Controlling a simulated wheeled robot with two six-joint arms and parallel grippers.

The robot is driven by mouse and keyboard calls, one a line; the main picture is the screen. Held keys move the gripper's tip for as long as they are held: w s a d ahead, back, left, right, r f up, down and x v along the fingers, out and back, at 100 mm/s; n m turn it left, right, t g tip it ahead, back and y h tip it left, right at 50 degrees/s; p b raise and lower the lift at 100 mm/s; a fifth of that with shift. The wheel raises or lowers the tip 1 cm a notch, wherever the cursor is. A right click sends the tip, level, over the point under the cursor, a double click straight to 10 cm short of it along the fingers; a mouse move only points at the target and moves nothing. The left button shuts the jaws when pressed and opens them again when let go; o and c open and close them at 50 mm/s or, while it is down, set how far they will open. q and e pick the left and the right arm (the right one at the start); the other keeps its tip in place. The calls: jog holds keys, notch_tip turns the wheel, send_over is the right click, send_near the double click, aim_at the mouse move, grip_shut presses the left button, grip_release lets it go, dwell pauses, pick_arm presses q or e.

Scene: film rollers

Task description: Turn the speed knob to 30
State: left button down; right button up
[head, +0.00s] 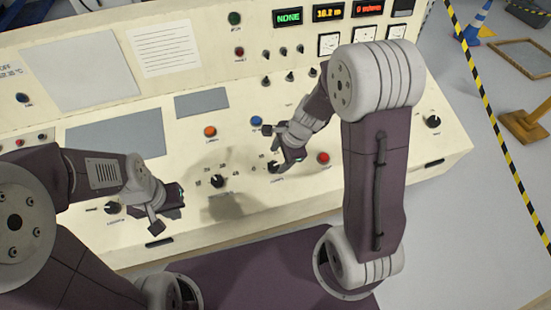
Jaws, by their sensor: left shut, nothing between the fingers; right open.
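Several black knobs sit on the cream console (330,205). One knob (217,181) with number marks around it is in the middle of the lower panel, and another knob (273,167) is just below my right gripper. The labels are too small to read, so I cannot tell which one is the speed knob. My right gripper (279,145) is open, over the panel close to the second knob; I cannot tell if it touches it. My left gripper (171,208) is shut and empty, left of the middle knob. A red display (368,8) seems to read 0 m/min.
A further knob (112,208) is left of my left gripper, and another knob (432,121) is at the far right. An orange button (210,131), a blue button (256,121) and a red button (323,158) are nearby. Gauges and switches line the upper panel.

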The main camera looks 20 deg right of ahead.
pick_arm(q)
jog(key=shift+r+p, duration=0.4)
jog(key=shift+r, duration=0.35)
pick_arm(e)
jog(key=v, duration=0.4)
